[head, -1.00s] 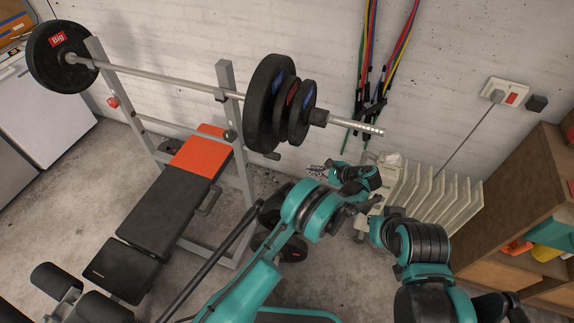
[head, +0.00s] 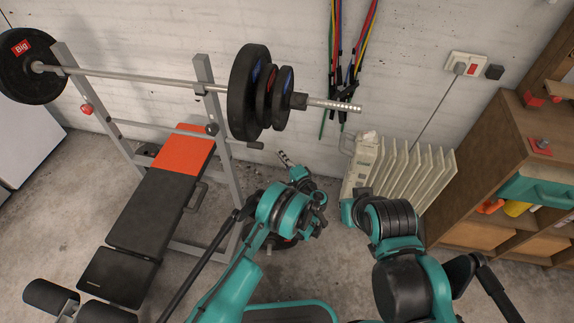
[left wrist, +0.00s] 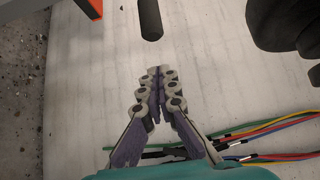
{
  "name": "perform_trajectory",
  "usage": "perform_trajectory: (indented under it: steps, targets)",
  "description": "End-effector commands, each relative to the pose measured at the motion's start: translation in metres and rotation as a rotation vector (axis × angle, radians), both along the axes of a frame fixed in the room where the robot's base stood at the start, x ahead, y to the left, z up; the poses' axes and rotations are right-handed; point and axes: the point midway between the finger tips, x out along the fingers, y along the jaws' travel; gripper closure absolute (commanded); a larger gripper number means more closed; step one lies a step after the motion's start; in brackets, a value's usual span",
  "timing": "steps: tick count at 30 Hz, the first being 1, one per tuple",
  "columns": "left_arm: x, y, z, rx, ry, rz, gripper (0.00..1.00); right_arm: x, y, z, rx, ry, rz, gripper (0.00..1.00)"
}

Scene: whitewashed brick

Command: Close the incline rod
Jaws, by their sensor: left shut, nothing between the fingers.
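The incline rod is most likely the thin bar through the bench uprights, with a black grip end (head: 255,145) sticking out right of the near upright, below the weight plates. A dark cylinder, probably this grip (left wrist: 150,18), shows at the top of the left wrist view. My left gripper (head: 284,157) is just right of and slightly below the grip in the head view. In the left wrist view its fingers (left wrist: 156,70) are together and empty, with a visible gap to the cylinder. The bench backrest (head: 158,205) is black with an orange top (head: 183,150). My right gripper is not in view.
A barbell (head: 150,82) with black plates (head: 248,92) rests on the uprights above my left gripper. A white radiator (head: 400,175) stands right against the brick wall. Coloured bands (head: 345,60) hang there. A wooden shelf (head: 480,180) is at the right.

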Motion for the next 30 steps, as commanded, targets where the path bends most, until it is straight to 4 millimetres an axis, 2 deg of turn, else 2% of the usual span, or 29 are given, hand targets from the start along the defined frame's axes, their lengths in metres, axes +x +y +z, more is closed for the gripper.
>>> perform_trajectory:
  steps: [2, 6, 9, 24, 26, 30]
  targets:
    - [0.013, 0.01, -0.002, 0.0, 0.0, 0.003, 1.0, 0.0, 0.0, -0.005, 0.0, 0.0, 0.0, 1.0]
    - [0.017, 0.03, -0.002, 0.0, 0.0, 0.002, 1.0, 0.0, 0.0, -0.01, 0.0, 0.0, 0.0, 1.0]
    - [0.02, 0.038, -0.001, 0.0, 0.001, 0.001, 1.0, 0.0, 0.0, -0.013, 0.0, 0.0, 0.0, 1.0]
    - [0.023, 0.046, 0.0, 0.0, 0.001, 0.002, 1.0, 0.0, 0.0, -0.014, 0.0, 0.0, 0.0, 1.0]
    - [0.025, 0.054, 0.0, 0.0, 0.001, 0.003, 1.0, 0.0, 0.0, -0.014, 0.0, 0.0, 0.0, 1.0]
    - [0.035, 0.087, 0.0, 0.0, 0.001, 0.006, 1.0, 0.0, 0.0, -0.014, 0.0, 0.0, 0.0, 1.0]
